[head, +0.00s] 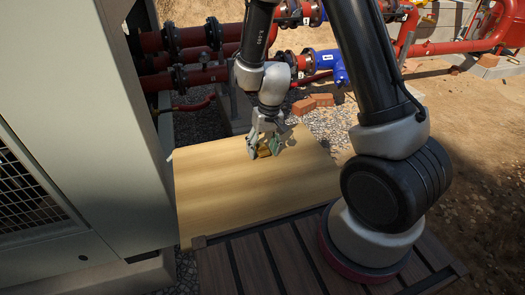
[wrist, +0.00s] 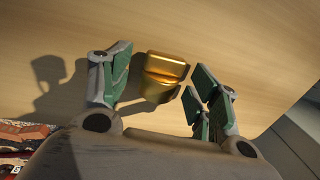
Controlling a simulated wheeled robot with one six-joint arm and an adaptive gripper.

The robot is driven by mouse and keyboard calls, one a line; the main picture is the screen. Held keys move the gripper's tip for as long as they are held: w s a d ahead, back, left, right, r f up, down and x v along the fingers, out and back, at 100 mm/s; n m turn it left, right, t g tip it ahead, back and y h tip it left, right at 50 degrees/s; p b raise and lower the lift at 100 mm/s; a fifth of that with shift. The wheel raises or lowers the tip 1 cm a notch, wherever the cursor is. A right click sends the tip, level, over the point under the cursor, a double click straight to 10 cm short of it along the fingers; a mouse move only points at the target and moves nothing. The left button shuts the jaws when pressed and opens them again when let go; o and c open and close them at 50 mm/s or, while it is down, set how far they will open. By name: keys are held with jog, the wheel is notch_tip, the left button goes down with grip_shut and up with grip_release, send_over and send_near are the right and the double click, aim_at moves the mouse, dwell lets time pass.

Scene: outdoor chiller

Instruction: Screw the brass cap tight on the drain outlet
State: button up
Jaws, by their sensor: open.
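The brass cap (wrist: 166,72) is a gold-coloured piece on the pale wooden board (head: 215,200). My gripper (wrist: 158,78) is open, with its green-padded fingers on either side of the cap. A gap shows between the cap and the fingers in the wrist view. In the head view my gripper (head: 264,147) points down at the board, and the cap (head: 264,152) shows partly between the fingers. I cannot clearly make out the drain outlet; a thin red pipe (head: 195,106) runs near the chiller's side.
The grey-green chiller cabinet (head: 75,90) stands on the left. Thick red pipes with black flanges (head: 190,38) and a blue fitting (head: 325,64) lie behind my arm. Bricks (head: 305,105) lie on the gravel beyond the board. Dark slatted decking (head: 265,265) is in front.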

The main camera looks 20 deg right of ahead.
aim_at(263, 146)
jog(key=c, duration=1.2)
jog(key=shift+o, duration=0.2)
jog(key=shift+r, duration=0.1)
notch_tip(263, 146, up, 10)
jog(key=shift+f, duration=0.1)
